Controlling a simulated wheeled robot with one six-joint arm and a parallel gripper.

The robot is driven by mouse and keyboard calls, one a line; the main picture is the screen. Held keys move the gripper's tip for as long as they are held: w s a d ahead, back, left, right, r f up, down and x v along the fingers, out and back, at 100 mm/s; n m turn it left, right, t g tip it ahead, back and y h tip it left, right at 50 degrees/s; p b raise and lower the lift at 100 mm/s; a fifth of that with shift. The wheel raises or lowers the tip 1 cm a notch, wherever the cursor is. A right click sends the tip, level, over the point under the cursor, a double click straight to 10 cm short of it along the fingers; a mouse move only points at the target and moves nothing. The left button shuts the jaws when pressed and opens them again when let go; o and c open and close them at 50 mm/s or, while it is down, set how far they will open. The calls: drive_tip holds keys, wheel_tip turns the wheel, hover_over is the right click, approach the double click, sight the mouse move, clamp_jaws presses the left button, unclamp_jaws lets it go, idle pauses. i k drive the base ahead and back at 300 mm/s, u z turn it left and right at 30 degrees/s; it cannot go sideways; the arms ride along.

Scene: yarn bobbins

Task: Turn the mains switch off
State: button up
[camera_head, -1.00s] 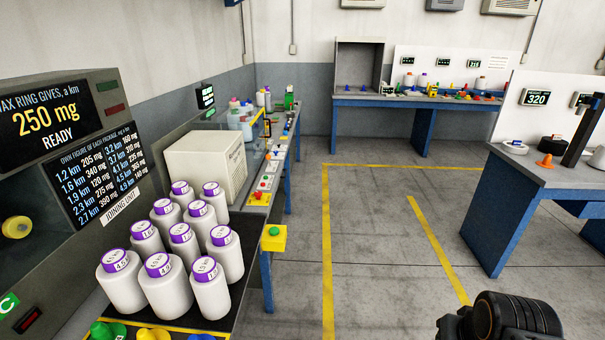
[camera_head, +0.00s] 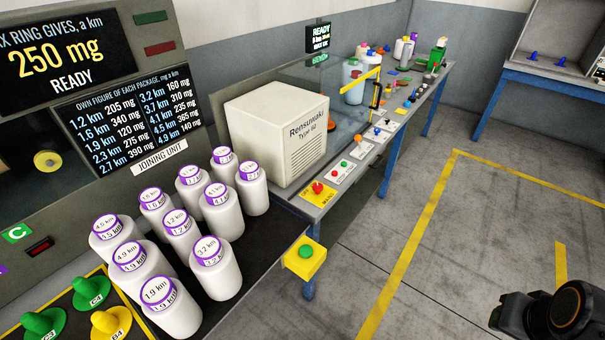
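A red switch knob on a yellow plate (camera_head: 318,189) sits at the near end of the control strip along the bench edge, just right of the white Rensuwaki box. The plate has small lettering that looks like a mains label, but I cannot read it surely, nor tell which position the knob is in. A black part of my arm shows at the lower right, well apart from the switch over the floor. My gripper's fingers are not in view.
The white Rensuwaki box (camera_head: 278,135) stands behind the switch. Several white bobbins with purple caps crowd the near left bench. A yellow box with a green button (camera_head: 305,255) juts from the bench's front edge. The floor (camera_head: 470,240) to the right is clear, with yellow lines.

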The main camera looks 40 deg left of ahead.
sight(316, 187)
drive_tip(key=u, duration=1.05)
drive_tip(key=i, duration=1.05)
drive_tip(key=u, duration=1.1)
